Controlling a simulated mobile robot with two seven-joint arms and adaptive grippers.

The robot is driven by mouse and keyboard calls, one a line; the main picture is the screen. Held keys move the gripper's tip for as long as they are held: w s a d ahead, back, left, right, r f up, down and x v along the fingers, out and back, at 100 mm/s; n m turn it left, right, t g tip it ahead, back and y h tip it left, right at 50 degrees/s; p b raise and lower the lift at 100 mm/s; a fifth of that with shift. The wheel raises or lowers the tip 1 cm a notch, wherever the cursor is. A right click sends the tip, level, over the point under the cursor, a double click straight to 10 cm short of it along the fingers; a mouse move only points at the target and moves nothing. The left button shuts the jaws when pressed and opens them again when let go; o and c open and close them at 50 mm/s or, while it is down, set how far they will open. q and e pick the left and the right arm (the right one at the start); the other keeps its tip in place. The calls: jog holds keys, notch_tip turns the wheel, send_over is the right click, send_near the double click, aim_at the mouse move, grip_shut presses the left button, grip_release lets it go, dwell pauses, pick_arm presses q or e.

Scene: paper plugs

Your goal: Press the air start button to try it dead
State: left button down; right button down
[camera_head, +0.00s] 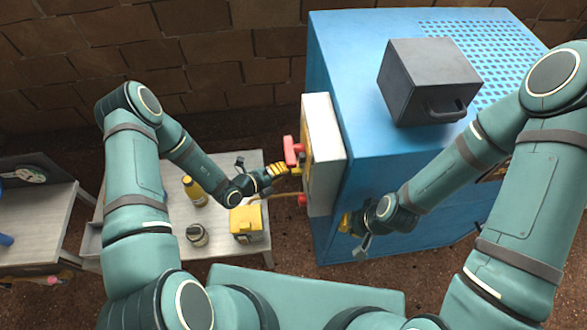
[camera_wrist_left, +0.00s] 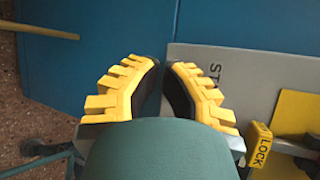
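The blue machine (camera_head: 345,90) has a pale grey control panel (camera_head: 323,140) on its left side. In the left wrist view the panel (camera_wrist_left: 225,65) carries dark letters beginning "ST", partly cut off by my finger. No start button can be made out in either view. My left gripper (camera_head: 276,172) is close to the panel's face. In the wrist view its yellow-ribbed fingers (camera_wrist_left: 165,66) stand slightly apart with nothing between them. Contact with the panel cannot be judged. My right gripper (camera_head: 353,232) is low beside the machine's front; its finger opening is unclear.
A red handle (camera_head: 291,152) sticks out from the panel. A yellow LOCK tag (camera_wrist_left: 260,145) hangs beside a yellow plate (camera_wrist_left: 298,114). A grey table (camera_head: 222,168) holds a yellow bottle (camera_head: 194,190), a jar (camera_head: 197,235) and a yellow box (camera_head: 246,224). A dark handled box (camera_head: 430,80) sits on the machine.

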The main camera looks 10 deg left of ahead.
pick_arm(q)
jog(key=shift+d, duration=0.15)
dwell(0.3)
jog(key=shift+w+d, duration=0.1)
jog(key=shift+d, duration=0.2)
jog(key=shift+w+d, duration=0.15)
jog(key=shift+d, duration=0.35)
dwell(0.9)
jog(key=shift+a, duration=0.1)
jog(key=shift+s+a, duration=0.3)
jog(key=shift+a, duration=0.5)
jog(key=a, duration=0.2)
jog(key=s+a, duration=0.1)
jog(key=a, duration=0.2)
jog(key=shift+s, duration=0.15)
jog(key=shift+s, duration=0.1)
dwell(0.8)
